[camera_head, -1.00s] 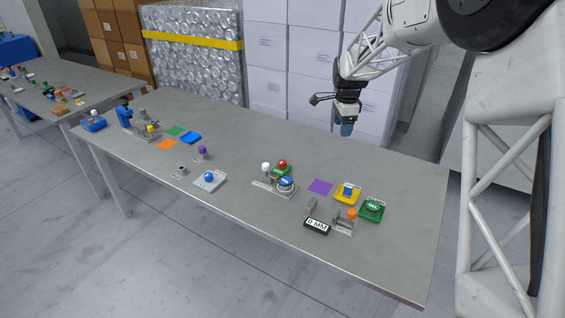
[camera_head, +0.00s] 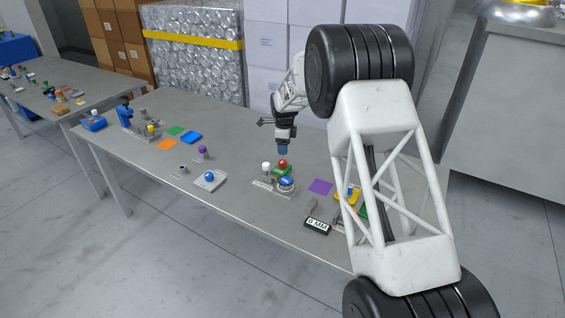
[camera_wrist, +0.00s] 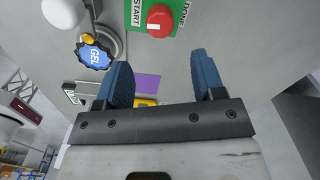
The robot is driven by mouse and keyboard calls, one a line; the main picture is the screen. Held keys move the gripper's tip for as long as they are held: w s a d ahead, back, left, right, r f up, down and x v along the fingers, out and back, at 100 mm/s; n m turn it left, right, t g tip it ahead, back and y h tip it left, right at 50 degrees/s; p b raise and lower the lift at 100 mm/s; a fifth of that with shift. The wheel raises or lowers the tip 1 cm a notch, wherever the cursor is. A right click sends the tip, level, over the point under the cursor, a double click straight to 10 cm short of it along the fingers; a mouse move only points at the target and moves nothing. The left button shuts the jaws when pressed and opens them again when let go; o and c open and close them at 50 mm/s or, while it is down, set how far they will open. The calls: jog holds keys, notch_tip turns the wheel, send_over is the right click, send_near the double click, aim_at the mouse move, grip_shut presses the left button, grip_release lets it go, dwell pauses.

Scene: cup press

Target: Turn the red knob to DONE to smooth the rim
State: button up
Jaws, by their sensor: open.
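The red knob (camera_head: 283,164) stands on a green plate (camera_head: 280,172) near the middle of the table. In the wrist view the red knob (camera_wrist: 160,20) shows a white mark, and its green plate (camera_wrist: 140,5) reads START on the left and DONE on the right. My gripper (camera_head: 283,151) hangs just above the knob in the head view. In the wrist view my gripper (camera_wrist: 165,82) has its two blue fingers apart with nothing between them. The knob lies beyond the fingertips, apart from them.
A blue GEL cap (camera_wrist: 95,54) and a white ball (camera_head: 266,167) stand close beside the knob. A purple square (camera_head: 320,187) lies to the right. My arm hides part of the table's right end. The table behind the knob is clear.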

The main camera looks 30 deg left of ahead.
aim_at(282, 161)
jog(key=shift+a+f, duration=0.35)
jog(key=shift+f, duration=0.15)
jog(key=shift+f, duration=3.75)
jog(key=shift+c, duration=0.2)
jog(key=c, duration=0.9)
